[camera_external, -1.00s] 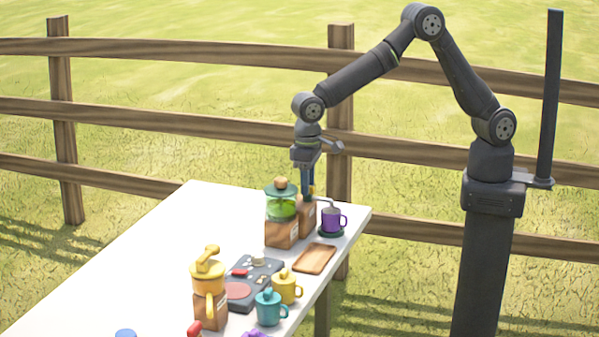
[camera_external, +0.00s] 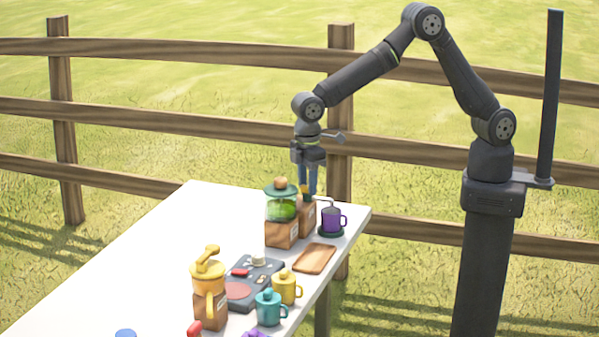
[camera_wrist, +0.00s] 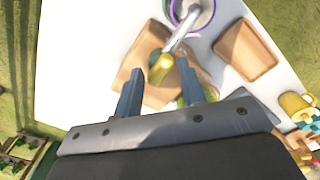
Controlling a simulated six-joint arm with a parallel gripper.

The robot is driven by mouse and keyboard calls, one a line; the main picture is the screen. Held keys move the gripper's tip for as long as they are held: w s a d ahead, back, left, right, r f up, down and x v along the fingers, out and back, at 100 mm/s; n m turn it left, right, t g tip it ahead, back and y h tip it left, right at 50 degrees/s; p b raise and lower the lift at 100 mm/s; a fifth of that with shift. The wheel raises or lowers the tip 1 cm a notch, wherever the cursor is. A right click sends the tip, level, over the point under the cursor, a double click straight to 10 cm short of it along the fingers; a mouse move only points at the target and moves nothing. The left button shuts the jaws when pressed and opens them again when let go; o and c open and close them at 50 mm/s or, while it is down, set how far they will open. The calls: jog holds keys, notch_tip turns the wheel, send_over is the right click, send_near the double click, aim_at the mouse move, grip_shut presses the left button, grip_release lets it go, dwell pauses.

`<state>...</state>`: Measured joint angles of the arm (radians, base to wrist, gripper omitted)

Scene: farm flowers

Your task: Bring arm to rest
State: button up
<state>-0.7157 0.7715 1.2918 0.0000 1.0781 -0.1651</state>
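My gripper (camera_external: 308,184) hangs pointing down above the far right end of the white table, over a brown wooden dispenser block (camera_external: 307,216) with a metal spout. In the wrist view my gripper (camera_wrist: 158,80) has its two fingers apart with a clear gap. The block (camera_wrist: 148,62) and its yellow handle (camera_wrist: 159,68) show beyond the fingertips, with the handle in line with the gap. Nothing appears clamped. A purple mug (camera_external: 333,219) stands upright on a dark round base under the spout; it also shows in the wrist view (camera_wrist: 207,17).
A green-filled blender (camera_external: 281,207) stands close left of the block. A wooden tray (camera_external: 314,259), yellow mug (camera_external: 287,288), teal mug (camera_external: 268,308), dark panel (camera_external: 262,271) and yellow-topped dispenser (camera_external: 208,280) stand nearer. The table's left part (camera_external: 150,262) is clear. A fence (camera_external: 340,120) runs behind.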

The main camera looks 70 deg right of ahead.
jog(key=n, duration=0.7)
dwell(0.4)
dwell(0.4)
jog(key=s+d+r+m+t+y, duration=0.1)
jog(key=s+d+r+m+t, duration=0.15)
jog(key=r+m, duration=0.4)
jog(key=s+d+r+m+t+y, duration=0.1)
jog(key=s+d+r+m+y, duration=0.15)
jog(key=r, duration=0.75)
jog(key=shift+m+h, duration=0.4)
jog(key=shift+h, duration=0.05)
jog(key=x, duration=1.7)
jog(key=shift+s+a+f, duration=0.3)
jog(key=shift+a, duration=0.15)
